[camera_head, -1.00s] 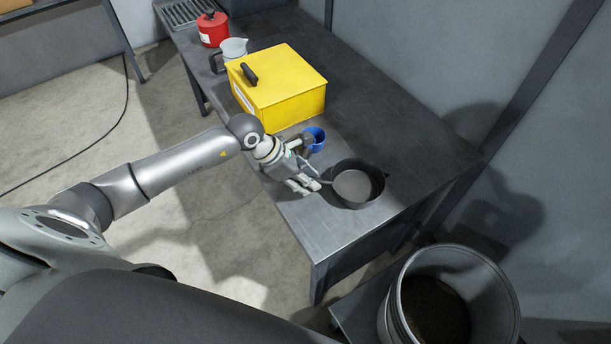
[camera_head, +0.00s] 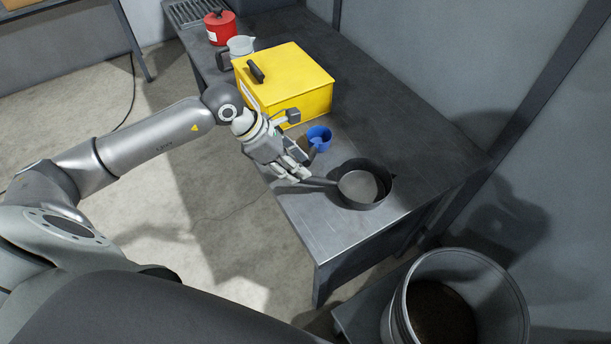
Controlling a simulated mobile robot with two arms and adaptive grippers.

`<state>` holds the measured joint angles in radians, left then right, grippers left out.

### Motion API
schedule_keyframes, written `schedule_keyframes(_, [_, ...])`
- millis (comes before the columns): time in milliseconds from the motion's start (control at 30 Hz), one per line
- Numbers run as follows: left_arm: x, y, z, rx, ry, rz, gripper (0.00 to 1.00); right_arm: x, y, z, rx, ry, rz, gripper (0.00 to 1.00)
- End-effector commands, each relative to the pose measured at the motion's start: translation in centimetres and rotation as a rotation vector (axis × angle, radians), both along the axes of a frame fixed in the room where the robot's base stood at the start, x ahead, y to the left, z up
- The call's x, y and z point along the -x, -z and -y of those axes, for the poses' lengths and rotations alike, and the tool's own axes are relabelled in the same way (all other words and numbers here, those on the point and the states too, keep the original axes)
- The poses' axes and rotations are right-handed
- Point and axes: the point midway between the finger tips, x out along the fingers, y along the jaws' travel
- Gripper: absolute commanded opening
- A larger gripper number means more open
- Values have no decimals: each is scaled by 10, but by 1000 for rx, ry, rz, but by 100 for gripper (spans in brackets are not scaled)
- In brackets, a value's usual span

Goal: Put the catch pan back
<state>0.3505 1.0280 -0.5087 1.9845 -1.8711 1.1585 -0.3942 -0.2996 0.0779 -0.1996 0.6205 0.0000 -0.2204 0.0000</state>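The catch pan, a round dark pan (camera_head: 379,199) with a straight handle, sits upright on the near end of the grey metal bench. Its handle points left. My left gripper (camera_head: 297,175) is just off the bench's left edge side, with its fingertips by the free end of the handle. The fingers are small and overlap the handle end, so I cannot tell whether they touch it or how far apart they are. My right gripper is not in view.
A blue cup (camera_head: 319,137) stands close behind my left gripper, with a yellow box (camera_head: 290,85) beyond it. A clear jug (camera_head: 240,46) and a red can (camera_head: 220,29) stand farther back. A large bin (camera_head: 408,300) stands beyond the bench's near end.

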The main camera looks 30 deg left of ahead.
Motion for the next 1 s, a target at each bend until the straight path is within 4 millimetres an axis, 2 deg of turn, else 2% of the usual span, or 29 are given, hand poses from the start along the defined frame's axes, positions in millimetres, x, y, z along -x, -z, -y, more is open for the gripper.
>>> schedule_keyframes(200, [10,-27,-16,-2,0,1,33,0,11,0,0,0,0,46])
schedule_keyframes(333, [13,-36,-19,0,0,0,33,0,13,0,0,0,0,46])
schedule_keyframes(1000, [14,-40,-21,1,0,-1,33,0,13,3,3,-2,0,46])
